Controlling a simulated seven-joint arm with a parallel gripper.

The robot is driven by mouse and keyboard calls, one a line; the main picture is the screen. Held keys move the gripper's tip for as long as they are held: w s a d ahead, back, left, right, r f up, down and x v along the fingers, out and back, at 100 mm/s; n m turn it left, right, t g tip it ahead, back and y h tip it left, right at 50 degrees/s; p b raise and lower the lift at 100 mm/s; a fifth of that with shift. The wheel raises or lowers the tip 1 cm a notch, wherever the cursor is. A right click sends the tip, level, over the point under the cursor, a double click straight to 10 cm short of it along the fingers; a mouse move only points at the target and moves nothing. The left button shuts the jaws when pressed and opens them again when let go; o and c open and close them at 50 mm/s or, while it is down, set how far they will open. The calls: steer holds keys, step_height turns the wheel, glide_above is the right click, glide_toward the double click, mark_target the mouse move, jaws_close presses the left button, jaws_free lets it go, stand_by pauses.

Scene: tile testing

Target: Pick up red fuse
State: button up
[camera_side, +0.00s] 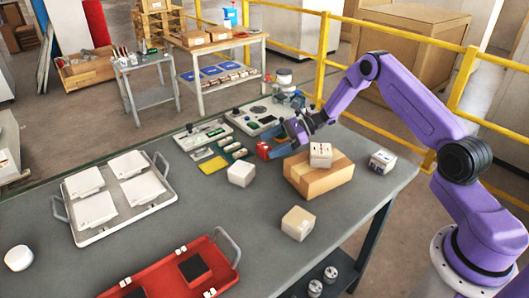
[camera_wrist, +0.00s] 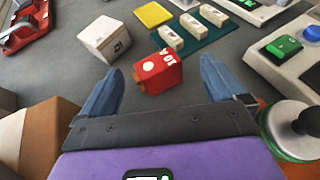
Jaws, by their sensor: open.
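The red fuse (camera_wrist: 158,72) is a small red block with white markings and lies on the grey table. In the wrist view it sits just beyond and between the fingertips of my open gripper (camera_wrist: 158,85), apart from both fingers. In the side view the fuse (camera_side: 263,151) is partly hidden beside the blue fingers of my gripper (camera_side: 280,143). The gripper is low over the table and holds nothing.
A large cardboard box (camera_side: 318,178) with a small box (camera_side: 320,155) on top stands close to my gripper. A white cube (camera_side: 241,173), a yellow pad (camera_side: 213,165), several cream fuses (camera_wrist: 190,30) and devices with buttons (camera_side: 262,113) are nearby. A white tray (camera_side: 163,203) stands left.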

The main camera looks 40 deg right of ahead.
mark_target(260, 150)
steer(key=shift+s+x, duration=0.2)
steer(key=shift+x, duration=2.35)
steer(key=shift+a+r, duration=0.1)
steer(key=shift+a, duration=0.05)
steer(key=c, duration=1)
steer(key=shift+c, duration=0.2)
